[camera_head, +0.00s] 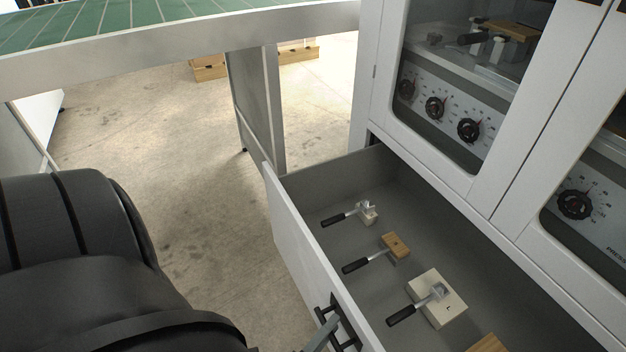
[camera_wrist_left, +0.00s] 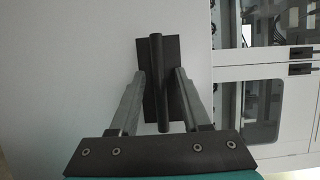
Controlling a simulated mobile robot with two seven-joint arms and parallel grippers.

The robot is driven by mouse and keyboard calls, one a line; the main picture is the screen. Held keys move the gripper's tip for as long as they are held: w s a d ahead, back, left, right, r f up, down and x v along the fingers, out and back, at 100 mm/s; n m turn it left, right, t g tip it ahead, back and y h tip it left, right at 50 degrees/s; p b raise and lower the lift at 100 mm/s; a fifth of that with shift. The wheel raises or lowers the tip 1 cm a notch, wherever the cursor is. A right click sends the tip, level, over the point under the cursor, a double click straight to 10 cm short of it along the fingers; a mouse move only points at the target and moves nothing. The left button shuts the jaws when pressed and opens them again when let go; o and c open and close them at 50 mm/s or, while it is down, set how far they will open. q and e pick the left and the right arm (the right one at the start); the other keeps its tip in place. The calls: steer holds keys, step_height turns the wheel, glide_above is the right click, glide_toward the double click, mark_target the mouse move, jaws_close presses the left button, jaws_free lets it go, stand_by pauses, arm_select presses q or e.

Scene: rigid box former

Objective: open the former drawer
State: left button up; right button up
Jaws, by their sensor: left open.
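The former drawer (camera_head: 300,252) is pulled out from the white cabinet, and its grey inside shows in the head view. Its black bar handle (camera_head: 343,326) is on the front panel, near the bottom edge of the picture. My left gripper (camera_head: 323,335) is at the handle, mostly cut off below. In the left wrist view, the handle (camera_wrist_left: 155,80) stands between the two grey fingers of my left gripper (camera_wrist_left: 160,74). The fingers are apart, one on each side of the bar. My right gripper is in neither view.
Several black-handled tools with wood or pale blocks (camera_head: 440,298) lie in the drawer. The cabinet (camera_head: 468,185) has glass doors with dials (camera_head: 435,107) behind them. A green-topped table (camera_head: 180,45) stands at the back left, its leg (camera_head: 258,100) close to the drawer. Open floor (camera_head: 180,170) lies left of the drawer.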

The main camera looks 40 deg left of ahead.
arm_select(q)
steer(key=s, duration=1.5)
steer(key=shift+s+d, duration=0.15)
steer(key=shift+d, duration=0.2)
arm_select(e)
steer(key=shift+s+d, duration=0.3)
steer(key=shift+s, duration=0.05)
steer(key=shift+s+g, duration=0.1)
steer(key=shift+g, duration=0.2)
